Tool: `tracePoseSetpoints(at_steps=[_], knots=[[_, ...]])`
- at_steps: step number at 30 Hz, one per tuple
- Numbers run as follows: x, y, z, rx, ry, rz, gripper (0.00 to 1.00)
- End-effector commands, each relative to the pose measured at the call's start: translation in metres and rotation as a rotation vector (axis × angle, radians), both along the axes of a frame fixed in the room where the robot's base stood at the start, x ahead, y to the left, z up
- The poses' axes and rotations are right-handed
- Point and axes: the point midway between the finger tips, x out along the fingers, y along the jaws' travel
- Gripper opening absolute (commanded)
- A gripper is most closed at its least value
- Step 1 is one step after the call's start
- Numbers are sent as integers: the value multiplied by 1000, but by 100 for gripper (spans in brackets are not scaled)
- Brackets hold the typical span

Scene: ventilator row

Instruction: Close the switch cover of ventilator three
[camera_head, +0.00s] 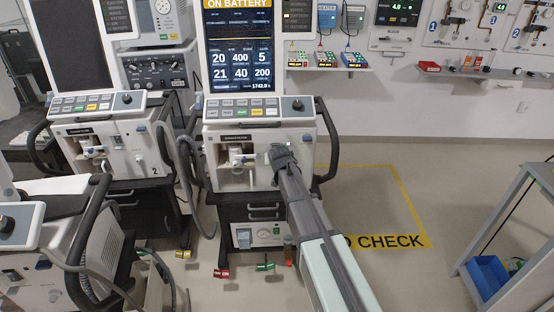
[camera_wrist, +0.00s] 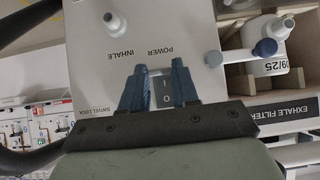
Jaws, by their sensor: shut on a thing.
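The middle ventilator (camera_head: 259,112), with an "ON BATTERY" screen above it, stands right of a ventilator marked 2; its own number is not visible. My gripper (camera_head: 281,155) is at the right side of its front panel. In the wrist view my gripper (camera_wrist: 160,85) has its two blue fingers on either side of a dark power switch (camera_wrist: 167,94) marked I and O. The fingers are shut on the switch part between them, below the POWER label. I cannot tell a separate switch cover from the switch; the fingers and gripper body hide the area around it.
The ventilator marked 2 (camera_head: 112,145) stands at left, with another machine (camera_head: 45,260) in front. A grey rack (camera_head: 500,230) stands at right. Floor between is open.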

Motion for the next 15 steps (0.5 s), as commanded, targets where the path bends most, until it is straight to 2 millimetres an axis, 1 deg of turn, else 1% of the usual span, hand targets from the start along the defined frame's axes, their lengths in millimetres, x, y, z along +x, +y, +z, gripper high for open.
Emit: tracePoseSetpoints(at_steps=[3, 15], knots=[[1, 0, -3, 2, -55, 0, 0], [8, 1, -9, 3, -45, -1, 0]])
